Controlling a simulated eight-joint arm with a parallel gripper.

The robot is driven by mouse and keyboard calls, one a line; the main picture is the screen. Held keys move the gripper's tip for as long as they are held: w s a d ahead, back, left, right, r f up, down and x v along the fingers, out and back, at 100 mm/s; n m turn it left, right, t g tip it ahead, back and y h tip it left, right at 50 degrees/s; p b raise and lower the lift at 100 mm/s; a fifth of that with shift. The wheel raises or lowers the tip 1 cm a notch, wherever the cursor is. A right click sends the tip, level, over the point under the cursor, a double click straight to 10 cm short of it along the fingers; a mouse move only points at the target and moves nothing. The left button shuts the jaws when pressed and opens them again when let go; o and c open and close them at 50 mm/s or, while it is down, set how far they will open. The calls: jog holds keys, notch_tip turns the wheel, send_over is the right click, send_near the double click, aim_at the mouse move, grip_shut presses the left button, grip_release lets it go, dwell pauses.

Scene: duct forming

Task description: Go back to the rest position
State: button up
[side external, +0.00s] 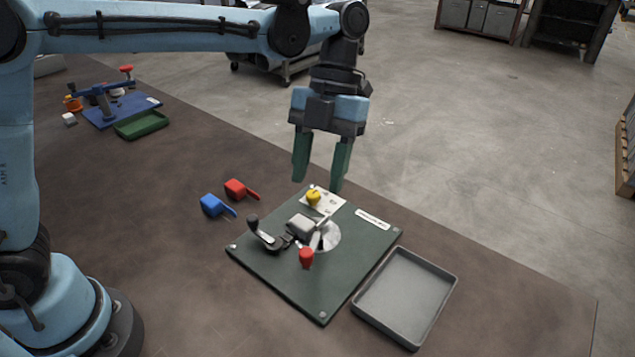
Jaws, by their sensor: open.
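My gripper (319,172) hangs at the end of my blue arm with its two green fingers pointing down. The fingers are apart and nothing is between them. It appears above the back part of a dark green board (350,267). The board carries a lever with a black knob (253,220), a grey block (299,225), a pale round disc (330,237), a red knob (306,258) and a yellow knob (313,197) by a light plate (329,204). The gripper's exact height above the board is hard to tell.
A grey tray (443,274) lies right of the board. A red scoop-like piece (238,188) and a blue one (213,205) lie to its left. A blue fixture (107,119) and a green tray (141,125) stand at the far left. The brown table's front right is clear.

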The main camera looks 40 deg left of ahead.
jog(key=s+a+f+n+t, duration=0.1)
jog(key=a+n+t, duration=0.3)
jog(key=n, duration=0.7)
jog(key=s+a+f+n+t, duration=0.1)
jog(key=s+a+n+t, duration=0.2)
jog(key=a+n, duration=0.3)
jog(key=s+a+f+n+t+y, duration=0.1)
jog(key=a+n+t, duration=0.3)
jog(key=n, duration=1.2)
jog(key=shift+s+a+f+t, duration=0.3)
jog(key=shift+s+a+f, duration=0.05)
jog(key=shift+s+a, duration=0.4)
